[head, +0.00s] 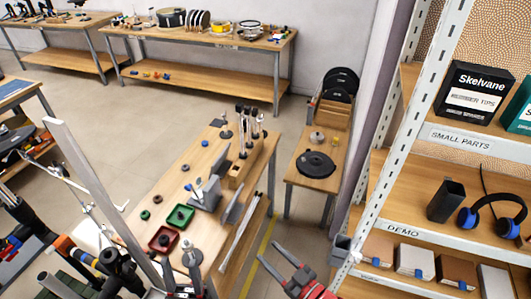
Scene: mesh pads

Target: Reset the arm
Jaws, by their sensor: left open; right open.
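My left gripper (180,267) is open at the bottom of the head view, at the near end of the wooden workbench (165,196). Its jaws show grey with red parts behind, and no object shows between them. My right gripper (271,253) is open at the bottom centre, with grey fingers and a red body. It is empty, over the floor between the workbench and the shelf rack. Most of both arms is out of view or cut off by the lower edge.
A red tray (163,239) and a green tray (180,216) lie on the workbench near my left gripper. A metal rack (386,130) with boxes and headphones (492,216) stands right of my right gripper. A small table (303,180) stands beyond.

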